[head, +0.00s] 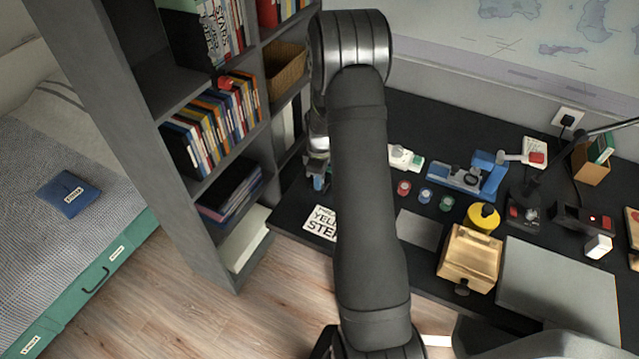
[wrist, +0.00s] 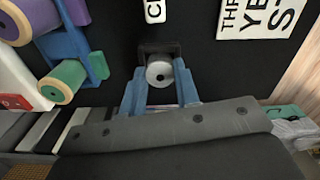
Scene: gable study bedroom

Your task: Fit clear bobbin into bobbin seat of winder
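The pale clear bobbin (wrist: 158,71), with a dark centre hole, shows end-on in the wrist view in front of a small black block. My gripper (wrist: 160,80) has its two blue fingers on either side of it. Whether they press on it or leave small gaps cannot be told. In the head view my gripper (head: 318,176) is low over the left end of the dark desk, and the bobbin cannot be made out there. A blue machine (head: 489,178) with dark round parts, seemingly the winder, stands towards the back right. Its bobbin seat cannot be told apart.
A printed card (head: 321,223) lies near my gripper. Red (head: 403,187), blue (head: 425,196) and green (head: 446,203) spools stand before the machine. A yellow round item (head: 482,217) and wooden box (head: 470,258) are closer. The grey bookshelf (head: 195,200) borders the desk's left.

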